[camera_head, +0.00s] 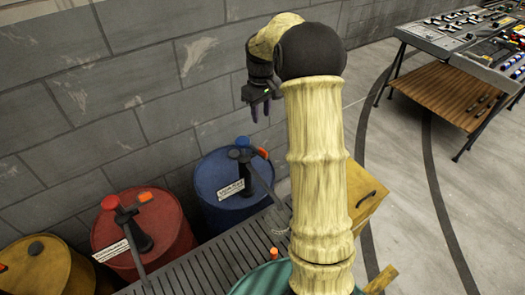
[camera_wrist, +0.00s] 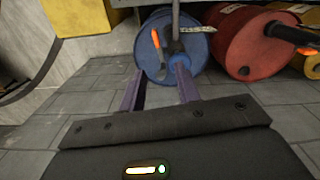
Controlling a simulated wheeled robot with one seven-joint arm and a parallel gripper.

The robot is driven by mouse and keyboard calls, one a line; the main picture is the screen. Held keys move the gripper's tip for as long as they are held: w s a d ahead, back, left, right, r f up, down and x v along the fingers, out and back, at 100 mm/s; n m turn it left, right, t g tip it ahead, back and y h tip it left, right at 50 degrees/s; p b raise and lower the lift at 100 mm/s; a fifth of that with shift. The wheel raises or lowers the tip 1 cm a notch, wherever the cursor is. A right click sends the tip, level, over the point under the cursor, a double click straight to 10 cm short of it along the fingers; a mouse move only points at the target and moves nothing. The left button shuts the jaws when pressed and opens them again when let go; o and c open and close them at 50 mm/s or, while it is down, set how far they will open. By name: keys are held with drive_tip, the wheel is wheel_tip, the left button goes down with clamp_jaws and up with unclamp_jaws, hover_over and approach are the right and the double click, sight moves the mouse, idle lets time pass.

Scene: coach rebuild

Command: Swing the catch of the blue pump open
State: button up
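The blue drum (camera_head: 222,207) stands against the wall with a dark pump (camera_head: 240,158) on top. An orange-tipped part (camera_head: 242,141) sticks out at the pump's head; I cannot tell for sure that it is the catch. In the wrist view the blue drum (camera_wrist: 190,50) lies ahead, with an orange-handled lever (camera_wrist: 156,39) beside the dark pump body (camera_wrist: 175,45). My gripper (camera_head: 260,112) hangs above and slightly right of the pump, apart from it. Its two purple fingers are spread with nothing between them, as the wrist view shows (camera_wrist: 160,80).
A red drum (camera_head: 170,220) with its own orange-tipped pump (camera_head: 125,222) stands left of the blue one, and a yellow drum (camera_head: 45,270) beyond it. A slatted grey surface (camera_head: 215,262) runs in front. A yellow box (camera_head: 368,195) is at right; the wall is close behind.

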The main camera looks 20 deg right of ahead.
drive_tip(key=shift+w+d, duration=0.4)
drive_tip(key=shift+d, duration=0.1)
drive_tip(key=shift+f, duration=0.15)
drive_tip(key=p, duration=0.4)
approach(263, 150)
wheel_tip(263, 150, down, 9)
drive_tip(key=shift+f, duration=0.1)
clamp_jaws()
